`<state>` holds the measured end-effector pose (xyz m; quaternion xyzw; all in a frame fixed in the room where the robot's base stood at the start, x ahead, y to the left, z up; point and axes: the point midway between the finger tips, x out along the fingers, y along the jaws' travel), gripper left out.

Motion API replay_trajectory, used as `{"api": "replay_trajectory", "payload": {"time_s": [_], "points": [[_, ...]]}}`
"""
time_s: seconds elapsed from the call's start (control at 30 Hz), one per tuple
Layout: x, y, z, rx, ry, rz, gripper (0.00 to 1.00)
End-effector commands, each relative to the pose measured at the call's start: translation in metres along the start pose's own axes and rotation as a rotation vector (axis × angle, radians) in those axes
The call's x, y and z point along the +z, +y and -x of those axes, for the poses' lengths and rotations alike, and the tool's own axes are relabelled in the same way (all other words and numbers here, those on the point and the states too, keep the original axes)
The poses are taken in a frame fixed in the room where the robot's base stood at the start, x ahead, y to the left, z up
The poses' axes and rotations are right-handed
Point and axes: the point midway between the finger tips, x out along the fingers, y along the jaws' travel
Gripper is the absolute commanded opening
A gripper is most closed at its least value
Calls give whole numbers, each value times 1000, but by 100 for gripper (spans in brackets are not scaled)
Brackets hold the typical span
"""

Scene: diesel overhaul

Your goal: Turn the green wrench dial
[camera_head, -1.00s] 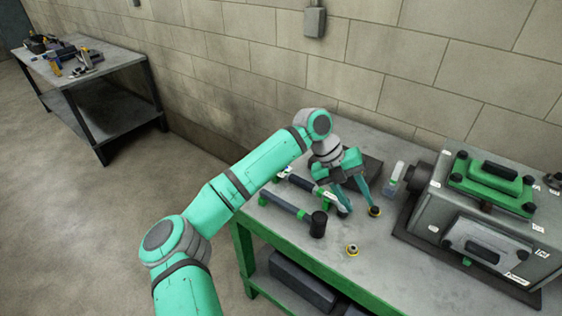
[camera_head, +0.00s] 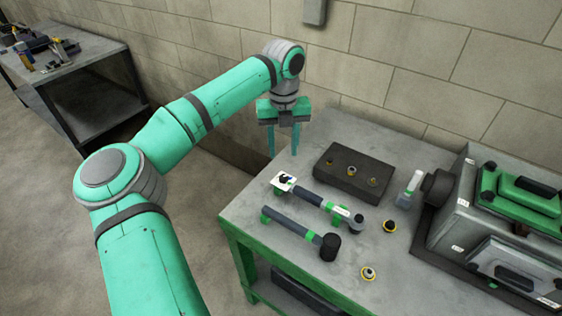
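The wrench (camera_head: 318,203) lies on the green-framed workbench, with a dark shaft, green supports or bands and a round grey head at its right end. At its left end a small black knob, apparently the dial (camera_head: 285,179), sits by a white plate with a dark pointer-like mark. The knob's setting is too small to read. My gripper (camera_head: 283,155) points down with its two green fingers apart and nothing between them. In the picture it is just above the dial and looks apart from it, near the bench's back left edge.
A hammer (camera_head: 300,232) lies in front of the wrench. A dark block (camera_head: 352,174) with several small brass pieces is behind it. A white bottle (camera_head: 409,192) and a grey engine housing (camera_head: 462,231) stand further right.

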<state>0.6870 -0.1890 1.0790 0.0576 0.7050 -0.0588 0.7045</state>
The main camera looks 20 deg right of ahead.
Motion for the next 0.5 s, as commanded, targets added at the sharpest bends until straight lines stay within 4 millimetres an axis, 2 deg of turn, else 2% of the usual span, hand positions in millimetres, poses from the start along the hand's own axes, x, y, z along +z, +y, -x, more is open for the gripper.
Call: {"api": "replay_trajectory", "payload": {"time_s": [0.17,0.5], "points": [[-1,-5,-14,2,2,-7,39],[-2,-11,-73,1,3,-16,39]]}}
